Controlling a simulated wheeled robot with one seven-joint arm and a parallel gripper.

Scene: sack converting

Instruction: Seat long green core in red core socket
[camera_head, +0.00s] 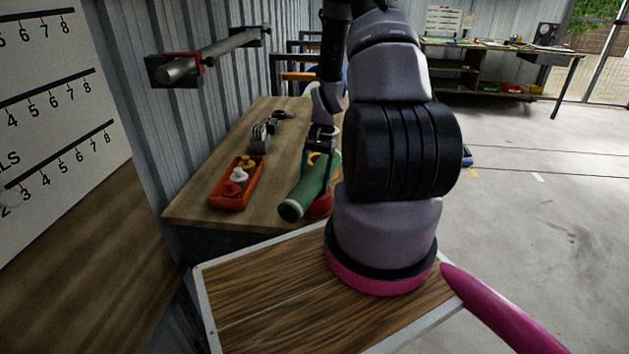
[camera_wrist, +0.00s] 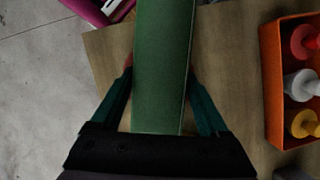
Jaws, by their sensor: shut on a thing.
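The long green core (camera_head: 308,190) is a tube with a pale open end facing the lower left. It is held tilted at the right front edge of the wooden bench. My gripper (camera_head: 320,150) is shut on it; in the wrist view the core (camera_wrist: 163,65) runs between the teal fingers (camera_wrist: 160,95). A red rounded piece (camera_head: 321,207), perhaps the red core socket, shows just behind and below the core, mostly hidden by the core and my arm. I cannot tell whether the two touch. A sliver of red also shows left of the core in the wrist view.
An orange tray (camera_head: 230,203) with red, white and yellow knobbed pieces stands left on the bench (camera_head: 190,208). Dark metal items (camera_head: 262,135) lie farther back. The bench middle is clear.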

